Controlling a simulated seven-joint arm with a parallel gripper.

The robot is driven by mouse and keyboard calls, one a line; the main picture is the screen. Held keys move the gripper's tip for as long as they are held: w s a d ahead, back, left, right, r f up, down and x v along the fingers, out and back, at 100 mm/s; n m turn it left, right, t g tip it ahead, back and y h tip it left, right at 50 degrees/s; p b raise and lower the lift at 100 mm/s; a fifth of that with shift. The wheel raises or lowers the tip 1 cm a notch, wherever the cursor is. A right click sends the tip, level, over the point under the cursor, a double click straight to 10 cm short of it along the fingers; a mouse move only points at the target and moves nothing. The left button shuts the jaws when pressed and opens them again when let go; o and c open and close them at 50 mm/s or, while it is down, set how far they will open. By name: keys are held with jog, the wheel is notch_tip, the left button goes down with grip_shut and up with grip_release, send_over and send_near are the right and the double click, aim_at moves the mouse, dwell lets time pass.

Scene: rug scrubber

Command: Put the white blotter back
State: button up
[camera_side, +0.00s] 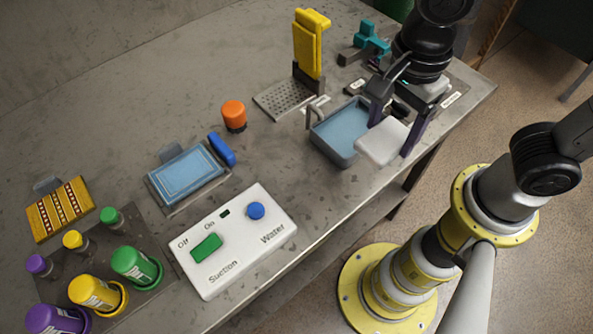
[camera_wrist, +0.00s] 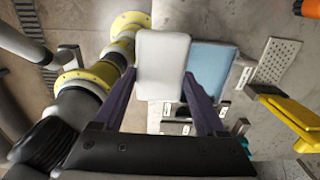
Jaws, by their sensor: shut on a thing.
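The white blotter (camera_side: 383,143) is a flat rounded pad held by my gripper (camera_side: 396,132) over the front edge of the blue basin (camera_side: 327,142). In the wrist view the white blotter (camera_wrist: 163,62) sits between the two dark fingers of my gripper (camera_wrist: 160,88), which are shut on it. The blue basin (camera_wrist: 214,66) shows just right of the pad in that view. Small labelled holders (camera_side: 428,92) lie at the right end of the table, partly hidden by my wrist. Which label belongs to the blotter is too small to read.
A yellow upright tool (camera_side: 308,50) stands by a perforated metal plate (camera_side: 283,98) behind the basin. A teal-handled tool (camera_side: 371,38) lies at the back right. An orange knob (camera_side: 233,115), a blue rug tray (camera_side: 186,175) and a white switch panel (camera_side: 232,240) are to the left.

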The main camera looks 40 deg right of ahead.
jog(key=shift+w+a+r, duration=0.1)
jog(key=shift+w+a, duration=0.05)
jog(key=shift+a, duration=0.2)
jog(key=w+a+f, duration=0.4)
jog(key=w+a, duration=0.1)
jog(key=w, duration=0.1)
send_over(299, 173)
notch_tip(299, 173, down, 5)
jog(key=shift+s+d+f, duration=0.1)
jog(key=shift+f, duration=1.8)
jog(key=shift+f, duration=0.1)
jog(key=o, duration=1.4)
notch_tip(299, 173, up, 12)
